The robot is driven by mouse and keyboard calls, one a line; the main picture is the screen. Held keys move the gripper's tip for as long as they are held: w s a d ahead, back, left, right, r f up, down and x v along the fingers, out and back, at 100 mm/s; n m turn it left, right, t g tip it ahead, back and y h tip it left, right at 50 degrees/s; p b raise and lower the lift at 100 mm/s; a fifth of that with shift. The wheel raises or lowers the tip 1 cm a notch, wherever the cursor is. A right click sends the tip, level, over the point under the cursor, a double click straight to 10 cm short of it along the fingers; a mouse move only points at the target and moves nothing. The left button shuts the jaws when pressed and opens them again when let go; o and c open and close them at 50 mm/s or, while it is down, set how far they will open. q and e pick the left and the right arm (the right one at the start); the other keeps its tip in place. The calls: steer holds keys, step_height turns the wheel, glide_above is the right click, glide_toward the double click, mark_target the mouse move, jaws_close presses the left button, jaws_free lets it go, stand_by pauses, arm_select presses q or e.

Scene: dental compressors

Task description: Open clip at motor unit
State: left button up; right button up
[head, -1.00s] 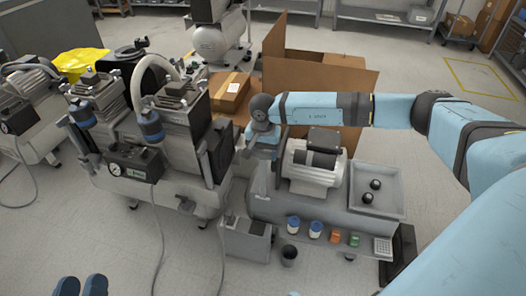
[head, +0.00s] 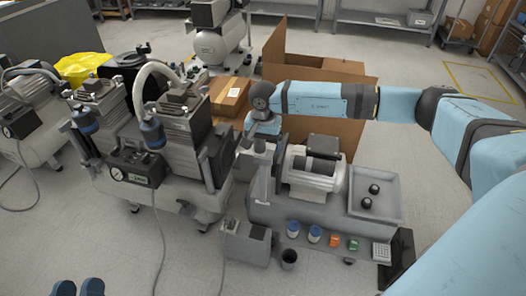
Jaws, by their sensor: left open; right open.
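The motor unit (head: 313,180), a pale ribbed motor with a dark box on top, sits on a grey compressor base (head: 312,211) right of centre in the head view. My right gripper (head: 256,146) points down just left of the motor's left end, close to it. It is open; whether its fingers touch anything there cannot be told. The clip cannot be made out; it is too small or hidden by the gripper.
Twin-motor compressors (head: 165,150) stand close to the left. A grey tray (head: 376,205) with two black knobs lies right of the motor. Jars (head: 314,234) and small blocks stand in front. Open cardboard boxes (head: 318,130) stand behind.

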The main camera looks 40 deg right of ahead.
mark_target(263, 157)
arm_select(q)
steer(key=shift+a+f+y+p, duration=0.3)
steer(key=shift+y+p, duration=0.2)
steer(key=shift+p, duration=0.25)
arm_select(e)
step_height(263, 157, up, 8)
steer(key=shift+f, duration=0.1)
